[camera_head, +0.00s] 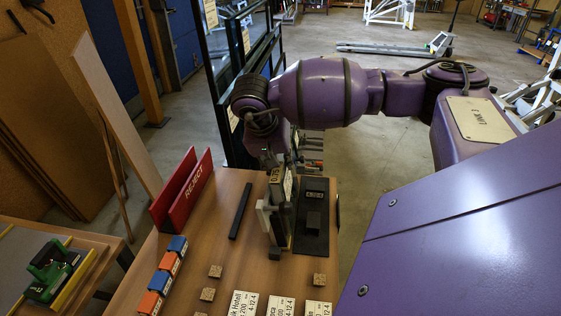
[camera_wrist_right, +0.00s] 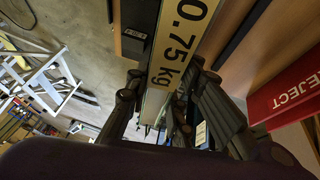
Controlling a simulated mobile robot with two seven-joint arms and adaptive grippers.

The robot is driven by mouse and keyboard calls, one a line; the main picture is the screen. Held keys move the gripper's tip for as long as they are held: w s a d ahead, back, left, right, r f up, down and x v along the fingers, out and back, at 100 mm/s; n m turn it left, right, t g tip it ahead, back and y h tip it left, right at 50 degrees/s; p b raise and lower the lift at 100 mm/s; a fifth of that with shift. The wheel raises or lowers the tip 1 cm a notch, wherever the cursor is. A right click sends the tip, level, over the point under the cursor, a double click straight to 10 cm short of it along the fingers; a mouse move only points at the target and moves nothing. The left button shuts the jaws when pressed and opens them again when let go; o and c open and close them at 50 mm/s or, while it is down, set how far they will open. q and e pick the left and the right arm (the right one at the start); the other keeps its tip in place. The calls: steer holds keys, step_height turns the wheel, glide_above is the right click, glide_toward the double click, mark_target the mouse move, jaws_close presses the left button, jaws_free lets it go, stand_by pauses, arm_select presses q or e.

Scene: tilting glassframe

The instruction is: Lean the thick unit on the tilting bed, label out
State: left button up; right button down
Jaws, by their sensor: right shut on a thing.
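My right gripper (camera_head: 277,186) comes down over the table from the top and is shut on a narrow upright unit (camera_head: 284,225). In the right wrist view the fingers (camera_wrist_right: 180,115) stand on either side of a pale strip (camera_wrist_right: 177,45) printed "0.75 kg"; a small "0.75" label also shows at the gripper in the head view. A light grey upright piece (camera_head: 263,217) stands close left of the unit; I cannot tell whether it is part of it. The unit's lower end is near the table top, contact unclear. I cannot clearly make out the tilting bed. My left gripper is out of view.
A black plate (camera_head: 312,238) lies right of the unit, a black bar (camera_head: 240,211) left. A red REJECT rack (camera_head: 182,190), blue and orange boxes (camera_head: 161,282), small brown blocks (camera_head: 208,294) and printed cards (camera_head: 281,306) share the wooden table (camera_head: 217,240). A green tool (camera_head: 50,270) lies far left.

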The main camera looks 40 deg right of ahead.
steer(key=shift+f, duration=0.35)
stand_by(0.5)
steer(key=c, duration=1.5)
jaws_free()
steer(key=shift+o, duration=0.2)
steer(key=shift+s+f, duration=0.1)
steer(key=v, duration=1.2)
